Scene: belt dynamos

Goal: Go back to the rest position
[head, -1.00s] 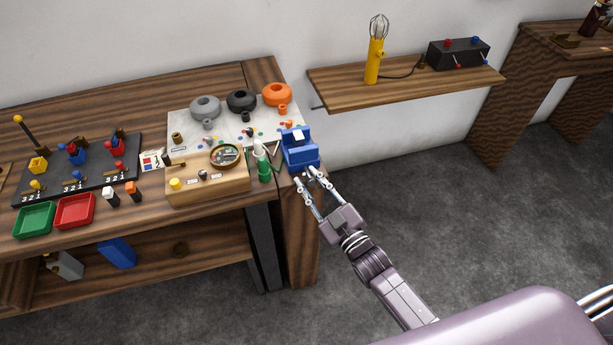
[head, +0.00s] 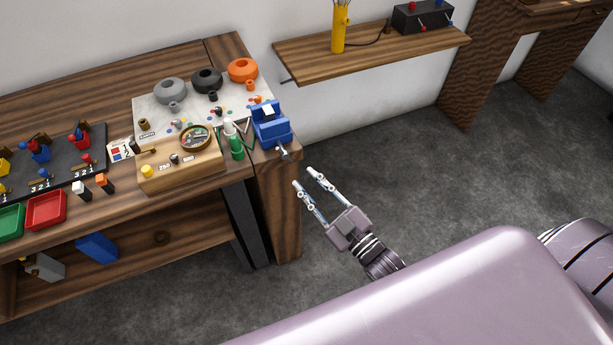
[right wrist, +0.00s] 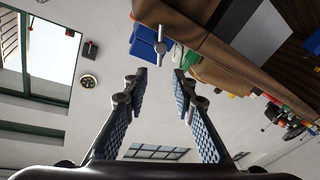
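My right gripper (head: 304,179) is open and empty in the head view, over the floor to the right of the workbench (head: 275,195). Its two fingers also show apart in the right wrist view (right wrist: 155,80), with nothing between them. The blue vise (head: 270,128) stands on the right end of the bench, up and left of the gripper and apart from it. The vise and its grey handle also show in the right wrist view (right wrist: 158,45). My left gripper is in neither view.
The bench holds a wooden box (head: 180,165), a white board with ring-shaped parts (head: 150,112), a red tray (head: 46,209) and a green tray (head: 10,222). The grey floor (head: 400,150) right of the bench is clear.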

